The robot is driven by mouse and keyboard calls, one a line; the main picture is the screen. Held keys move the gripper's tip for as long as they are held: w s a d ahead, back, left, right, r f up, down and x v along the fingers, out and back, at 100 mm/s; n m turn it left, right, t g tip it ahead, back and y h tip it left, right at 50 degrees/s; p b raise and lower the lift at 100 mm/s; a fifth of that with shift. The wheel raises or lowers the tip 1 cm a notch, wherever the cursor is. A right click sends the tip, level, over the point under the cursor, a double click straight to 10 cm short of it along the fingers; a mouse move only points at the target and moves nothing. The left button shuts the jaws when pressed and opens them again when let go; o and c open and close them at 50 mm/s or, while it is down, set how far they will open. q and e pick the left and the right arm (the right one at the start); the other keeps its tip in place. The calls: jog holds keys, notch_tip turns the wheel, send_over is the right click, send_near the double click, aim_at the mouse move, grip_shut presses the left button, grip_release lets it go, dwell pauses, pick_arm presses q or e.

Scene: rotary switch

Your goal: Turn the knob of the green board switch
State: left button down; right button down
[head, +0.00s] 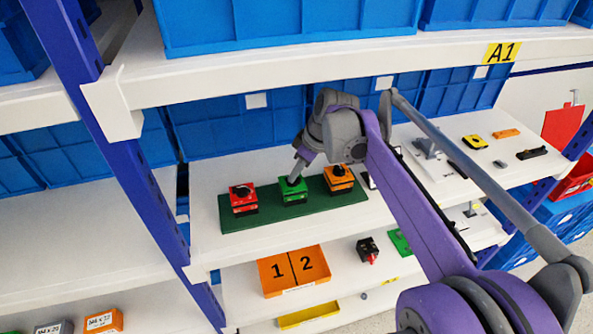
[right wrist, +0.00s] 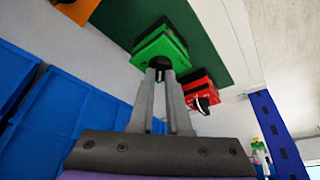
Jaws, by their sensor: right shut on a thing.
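A dark green board (head: 267,198) lies on the white middle shelf with three box switches on it. The red switch (head: 243,200) is at the left, the green switch (head: 293,194) in the middle and the orange switch (head: 340,183) at the right. My right gripper (head: 295,179) comes down onto the green switch from above. In the right wrist view, the two grey fingers (right wrist: 160,68) are shut on the small dark knob at the top of the green switch (right wrist: 157,46). The fingers hide most of the knob, so its angle cannot be told. My left gripper is not in view.
The red switch (right wrist: 201,90) and orange switch stand close on either side of the fingers. Blue bins (head: 220,125) line the shelf's back. A white upper shelf (head: 330,70) hangs above the arm. An orange tray (head: 293,270) marked 1 and 2 sits below.

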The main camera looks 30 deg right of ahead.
dwell(0.4)
jog(key=c, duration=0.9)
grip_release()
jog(key=v, duration=0.4)
jog(key=shift+d+r, duration=0.1)
jog(key=shift+r, duration=0.15)
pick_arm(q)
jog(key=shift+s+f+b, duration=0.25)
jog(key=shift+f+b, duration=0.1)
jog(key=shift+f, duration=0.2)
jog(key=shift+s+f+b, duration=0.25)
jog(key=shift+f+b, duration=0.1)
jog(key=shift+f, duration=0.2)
pick_arm(e)
jog(key=shift+s+d+r, duration=0.1)
jog(key=shift+s+d, duration=1)
jog(key=shift+s, duration=0.6)
jog(key=shift+s+d, duration=1.05)
jog(key=shift+s, duration=0.7)
jog(key=shift+s+d+r, duration=0.1)
jog(key=shift+s+d, duration=1)
jog(key=shift+s, duration=0.6)
